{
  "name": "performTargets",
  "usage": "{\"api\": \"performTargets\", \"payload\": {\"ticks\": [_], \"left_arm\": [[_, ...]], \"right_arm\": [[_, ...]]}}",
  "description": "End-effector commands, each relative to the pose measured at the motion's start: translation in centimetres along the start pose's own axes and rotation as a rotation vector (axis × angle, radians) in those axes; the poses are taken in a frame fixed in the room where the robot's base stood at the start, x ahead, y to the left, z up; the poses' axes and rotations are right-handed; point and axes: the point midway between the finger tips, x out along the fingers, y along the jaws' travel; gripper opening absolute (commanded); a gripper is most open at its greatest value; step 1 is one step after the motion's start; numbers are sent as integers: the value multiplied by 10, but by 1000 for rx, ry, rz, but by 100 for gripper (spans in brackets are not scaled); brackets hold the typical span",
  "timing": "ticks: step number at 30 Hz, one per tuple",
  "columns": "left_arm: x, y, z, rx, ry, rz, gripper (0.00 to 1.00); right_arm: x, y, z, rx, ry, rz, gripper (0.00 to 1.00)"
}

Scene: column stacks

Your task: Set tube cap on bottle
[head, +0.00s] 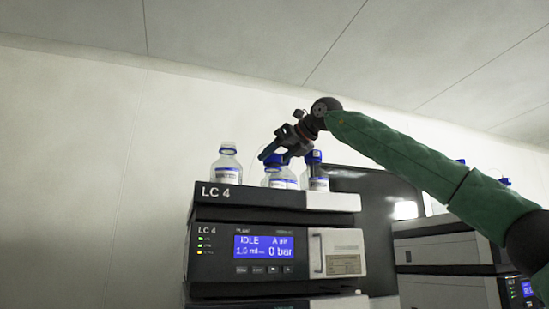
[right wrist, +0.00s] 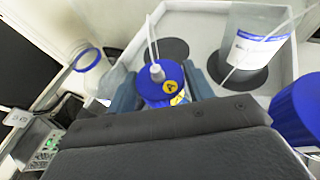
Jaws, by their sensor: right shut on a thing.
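My right gripper (head: 280,156) is above the bottles on top of the LC 4 stack. In the right wrist view its fingers (right wrist: 162,90) are shut on a blue tube cap (right wrist: 158,92) with yellow marks and a white fitting, from which a thin clear tube rises. A clear bottle (right wrist: 107,78) with an open neck and blue ring lies left of the cap there. In the head view an uncapped bottle (head: 227,168) stands upright at the left of the stack top. I cannot tell whether the held cap touches any bottle. My left gripper is out of view.
A blue-capped bottle (head: 317,177) stands on the right of the stack top. The white tray (right wrist: 200,22) has dark round recesses and a labelled bottle (right wrist: 250,50); another blue cap (right wrist: 299,110) is close by. A second instrument stack (head: 440,246) stands at right.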

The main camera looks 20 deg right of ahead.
Motion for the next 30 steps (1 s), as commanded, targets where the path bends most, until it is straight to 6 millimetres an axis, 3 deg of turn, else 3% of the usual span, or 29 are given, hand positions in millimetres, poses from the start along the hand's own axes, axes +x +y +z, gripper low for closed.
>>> {"api": "performTargets", "payload": {"ticks": [30], "left_arm": [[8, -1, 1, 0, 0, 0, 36]], "right_arm": [[3, 0, -7, 0, -1, 0, 30]]}}
